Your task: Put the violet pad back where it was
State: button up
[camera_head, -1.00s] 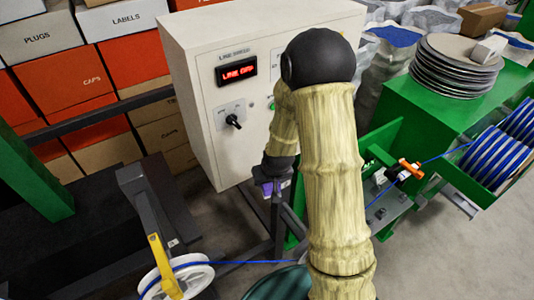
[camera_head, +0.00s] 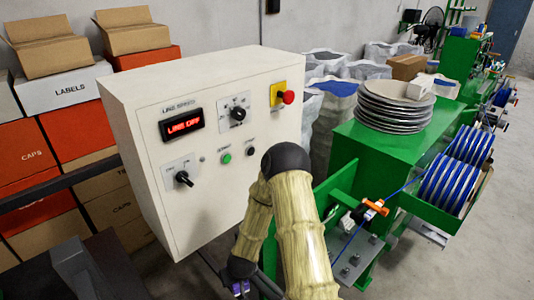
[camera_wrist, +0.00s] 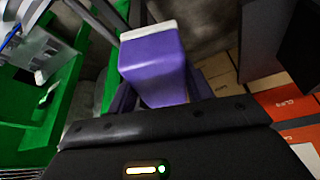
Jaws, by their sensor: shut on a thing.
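The violet pad (camera_wrist: 155,75) is a violet block with a whitish end, close in front of the wrist camera. My gripper (camera_wrist: 160,95) is shut on it, with dark fingers on either side. In the head view, my gripper (camera_head: 239,284) is low in the picture, below the control cabinet, and only a small bit of violet shows there. The pad appears held clear of any surface, but I cannot tell what lies just beyond it.
A white control cabinet (camera_head: 225,90) reading "LINE OFF" stands behind my arm. To the right are a green machine (camera_head: 345,150), blue cable reels (camera_head: 450,185) and a plate stack (camera_head: 393,108). Boxes (camera_head: 80,95) fill the left. Bare floor lies at right.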

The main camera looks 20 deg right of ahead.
notch_tip(320, 180, down, 10)
jog(key=b, duration=0.9)
jog(key=shift+f, duration=0.2)
jog(key=shift+s, duration=0.15)
